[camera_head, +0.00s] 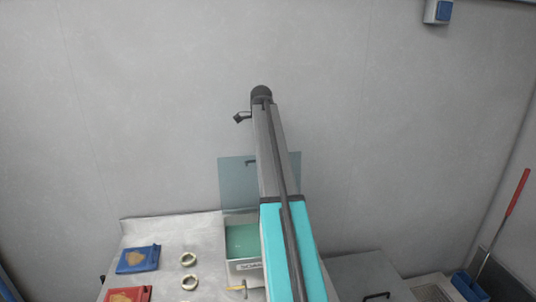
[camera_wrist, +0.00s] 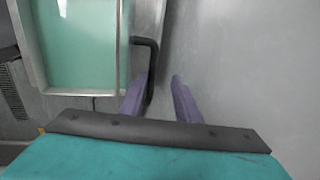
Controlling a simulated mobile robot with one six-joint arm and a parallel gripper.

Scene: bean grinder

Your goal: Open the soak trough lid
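The soak trough (camera_head: 243,266) is a pale metal box with a label on its front and green contents, partly hidden by my arm in the head view. Its lid (camera_head: 236,190), a blue-grey see-through panel, stands raised behind the trough, with a small dark handle (camera_head: 251,162) near its top. In the wrist view a metal-framed green area (camera_wrist: 85,45) fills the upper left. A bent black handle (camera_wrist: 147,42) reaches down beside the inner side of the left finger. My gripper (camera_wrist: 160,88) is open, its purple fingers apart, with a gap between handle and right finger.
Blue (camera_head: 138,259) and red (camera_head: 128,294) trays and two rings (camera_head: 189,259) lie on the counter left of the trough. A grey panel with a dark handle (camera_head: 376,295) is at the lower right. A red-handled tool (camera_head: 518,192) stands far right.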

